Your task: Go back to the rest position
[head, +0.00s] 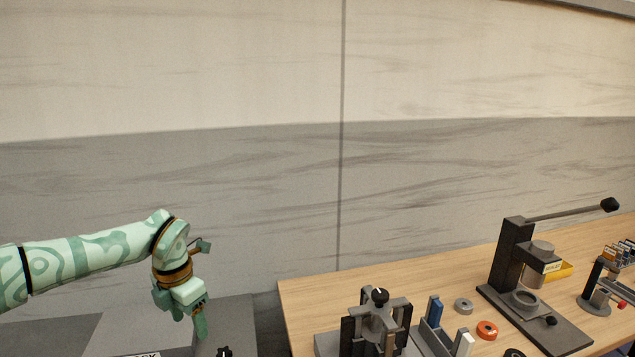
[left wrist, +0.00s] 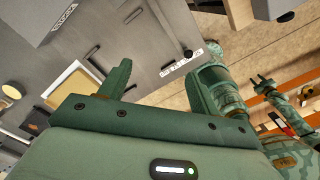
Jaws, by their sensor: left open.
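My left gripper (head: 201,322) hangs at the end of the green patterned arm that comes in from the left in the head view. It points down over a grey surface, left of the wooden table. In the left wrist view its two dark green fingers (left wrist: 158,88) stand wide apart with nothing between them. My right arm is not in the head view.
The wooden table (head: 420,275) carries a black lever press (head: 508,255), a dark clamp-like fixture (head: 377,325), an orange ring (head: 487,330), a grey ring (head: 463,306) and a small rack (head: 608,280) at the right. A grey wall stands behind. Air around the left gripper looks clear.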

